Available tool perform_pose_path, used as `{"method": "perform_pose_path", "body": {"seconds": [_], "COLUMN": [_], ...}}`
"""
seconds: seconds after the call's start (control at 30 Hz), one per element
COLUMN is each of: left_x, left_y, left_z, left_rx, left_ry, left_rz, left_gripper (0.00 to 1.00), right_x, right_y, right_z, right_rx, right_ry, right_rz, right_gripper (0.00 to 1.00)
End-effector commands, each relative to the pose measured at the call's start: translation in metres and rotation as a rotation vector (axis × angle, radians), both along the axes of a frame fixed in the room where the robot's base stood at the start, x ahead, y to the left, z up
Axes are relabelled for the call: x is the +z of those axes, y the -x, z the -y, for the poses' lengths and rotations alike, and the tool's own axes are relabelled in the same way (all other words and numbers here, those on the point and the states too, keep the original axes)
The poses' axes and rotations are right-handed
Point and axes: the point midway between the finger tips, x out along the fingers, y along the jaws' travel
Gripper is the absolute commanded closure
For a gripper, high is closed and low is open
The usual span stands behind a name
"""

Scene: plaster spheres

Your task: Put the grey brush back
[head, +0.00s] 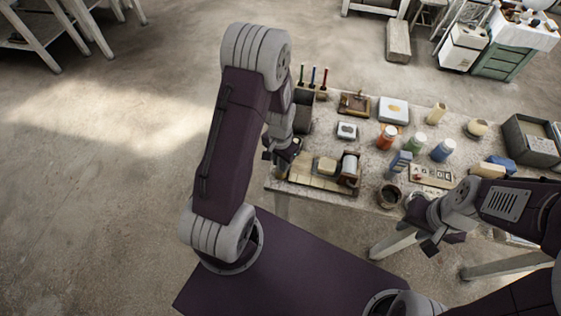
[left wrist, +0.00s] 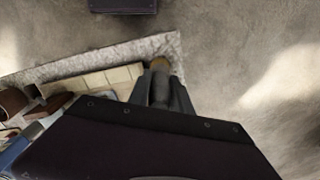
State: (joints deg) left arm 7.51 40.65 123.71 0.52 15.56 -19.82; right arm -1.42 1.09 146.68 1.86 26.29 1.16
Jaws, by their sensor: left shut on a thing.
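My left gripper (head: 284,158) is over the left edge of the table (head: 368,177) in the head view. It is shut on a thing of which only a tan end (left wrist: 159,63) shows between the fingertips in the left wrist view. I take this for the grey brush, but its grey part is hidden. Upright brushes with green, red and blue handles (head: 313,76) stand at the table's back left corner. My right gripper (head: 422,236) is by the table's front edge, and its jaw opening is unclear.
A tan board (head: 308,178) with a roller (head: 349,165) lies right of my left gripper. A dark box (head: 303,112) stands behind it. Floor left of the table is clear.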

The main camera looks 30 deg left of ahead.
Motion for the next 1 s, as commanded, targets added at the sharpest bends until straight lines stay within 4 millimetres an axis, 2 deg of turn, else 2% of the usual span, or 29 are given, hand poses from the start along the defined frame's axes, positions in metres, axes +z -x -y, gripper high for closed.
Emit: {"method": "perform_pose_path", "body": {"seconds": [0.1,0.13,0.2,0.5,0.63,1.0], "left_x": [-0.004,-0.004,-0.003,-0.002,0.009,0.092], "left_y": [0.0,0.0,0.0,0.0,-0.001,-0.001], "left_z": [0.0,0.0,0.0,0.0,0.0,0.0], "left_rx": [0.0,0.0,0.0,0.0,0.0,0.0], "left_ry": [0.0,0.0,0.0,0.0,0.0,-0.001], "left_rz": [0.0,0.0,0.0,0.0,0.003,0.005], "left_gripper": [1.0,0.72,0.53,0.53,0.53,0.53], "right_x": [-0.003,-0.003,-0.002,-0.001,0.0,0.002], "right_y": [0.0,0.0,0.0,0.0,0.0,0.0], "right_z": [0.0,0.0,0.0,0.0,0.0,0.0], "right_rx": [0.0,0.0,0.0,0.0,0.0,0.0], "right_ry": [0.0,0.0,0.0,0.0,0.0,0.0], "right_rz": [0.0,0.0,0.0,0.0,0.0,0.0], "right_gripper": [0.64,0.64,0.64,0.64,0.64,0.64]}}
